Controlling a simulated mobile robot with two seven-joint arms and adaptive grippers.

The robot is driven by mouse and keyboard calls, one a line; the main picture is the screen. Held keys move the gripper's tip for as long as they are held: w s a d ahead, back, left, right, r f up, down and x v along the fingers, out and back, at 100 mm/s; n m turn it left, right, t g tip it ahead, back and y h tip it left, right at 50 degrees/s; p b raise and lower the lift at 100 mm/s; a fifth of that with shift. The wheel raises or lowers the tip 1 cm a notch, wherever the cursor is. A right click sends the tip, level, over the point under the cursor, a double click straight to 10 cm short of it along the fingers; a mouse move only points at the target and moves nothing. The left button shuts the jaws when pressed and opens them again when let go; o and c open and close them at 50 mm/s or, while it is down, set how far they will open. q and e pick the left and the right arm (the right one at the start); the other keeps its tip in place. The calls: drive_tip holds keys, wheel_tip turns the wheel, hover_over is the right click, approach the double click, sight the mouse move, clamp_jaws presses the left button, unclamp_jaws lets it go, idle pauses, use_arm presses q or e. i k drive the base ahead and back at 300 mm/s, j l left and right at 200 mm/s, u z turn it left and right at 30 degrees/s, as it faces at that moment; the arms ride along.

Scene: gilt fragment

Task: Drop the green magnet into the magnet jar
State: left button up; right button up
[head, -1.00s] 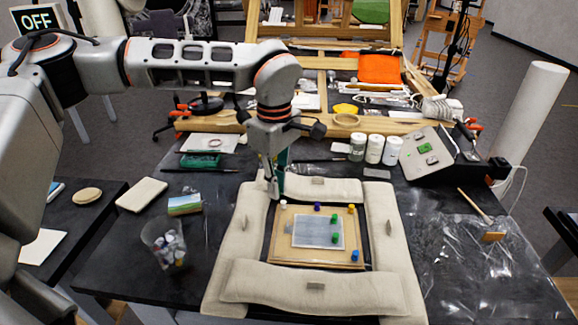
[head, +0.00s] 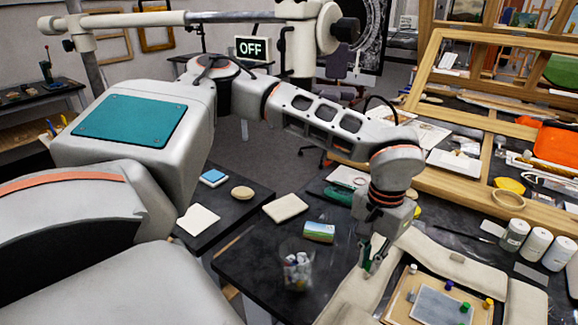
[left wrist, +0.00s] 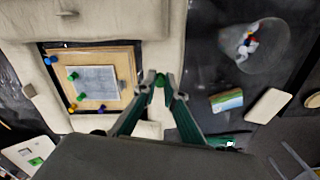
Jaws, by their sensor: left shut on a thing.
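My left gripper (head: 371,266) hangs over the pale cushion, between the board and the jar. It is shut on the green magnet (left wrist: 160,80), which shows between the fingertips in the left wrist view. The magnet jar (head: 297,268) is a clear cup on the dark table, left of the gripper, with several coloured magnets inside. The jar also shows at the upper right of the left wrist view (left wrist: 262,64). The gripper is apart from the jar. My right gripper is in neither current view.
A wooden board (left wrist: 117,57) with a grey panel and several coloured magnets lies among the pale cushions (left wrist: 100,20). A small landscape picture (head: 319,231) and a beige pad (head: 285,208) lie behind the jar. White bottles (head: 535,246) stand at the right.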

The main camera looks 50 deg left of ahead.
sight(297, 266)
drive_tip(key=k+l+u, duration=0.1)
drive_tip(key=u, duration=1.2)
drive_tip(key=k+j, duration=0.05)
drive_tip(key=k, duration=0.05)
